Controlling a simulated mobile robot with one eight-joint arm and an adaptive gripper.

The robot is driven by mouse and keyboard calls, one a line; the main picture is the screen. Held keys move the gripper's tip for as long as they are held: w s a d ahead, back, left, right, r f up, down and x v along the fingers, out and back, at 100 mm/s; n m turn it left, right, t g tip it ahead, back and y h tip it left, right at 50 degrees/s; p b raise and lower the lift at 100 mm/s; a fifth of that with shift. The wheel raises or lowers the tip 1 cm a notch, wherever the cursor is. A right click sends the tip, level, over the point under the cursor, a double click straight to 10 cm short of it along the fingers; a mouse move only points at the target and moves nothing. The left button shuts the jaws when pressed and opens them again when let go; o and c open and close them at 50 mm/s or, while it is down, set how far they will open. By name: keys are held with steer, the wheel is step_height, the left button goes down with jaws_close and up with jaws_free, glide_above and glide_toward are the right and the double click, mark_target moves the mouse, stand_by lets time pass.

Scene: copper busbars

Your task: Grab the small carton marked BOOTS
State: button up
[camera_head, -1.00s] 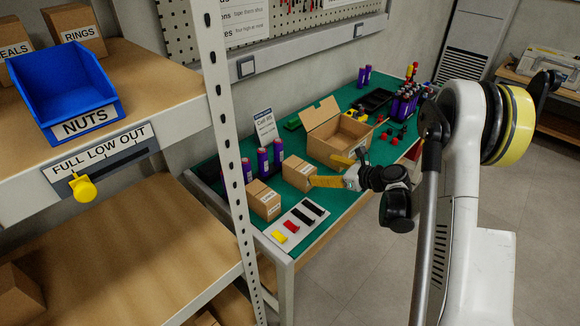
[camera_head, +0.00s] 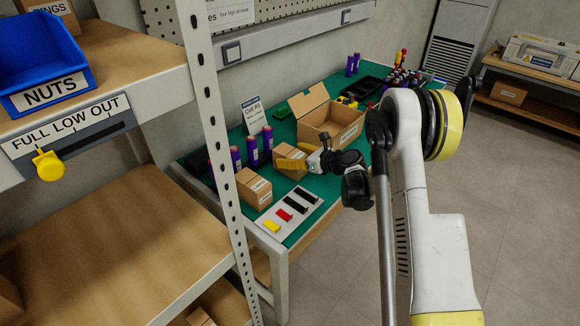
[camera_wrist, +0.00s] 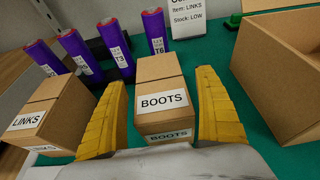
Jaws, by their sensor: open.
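The small carton marked BOOTS (camera_wrist: 163,92) stands upright on the green mat, its label facing my wrist camera. My gripper (camera_wrist: 163,100) is open, with one yellow finger on each side of the carton. A narrow gap shows at the left finger and another at the right finger, so I see no clear contact. In the head view the same carton (camera_head: 287,166) is partly hidden by my gripper (camera_head: 300,158).
A carton marked LINKS (camera_wrist: 45,108) stands just left. Purple cells (camera_wrist: 120,50) stand behind. A larger open box (camera_wrist: 285,75) is at the right. A strip with coloured pieces (camera_head: 289,210) lies near the table's front edge.

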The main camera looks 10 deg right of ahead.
steer(key=shift+w, duration=0.15)
steer(key=c, duration=1.5)
steer(key=shift+o, duration=0.2)
steer(key=shift+r, duration=0.1)
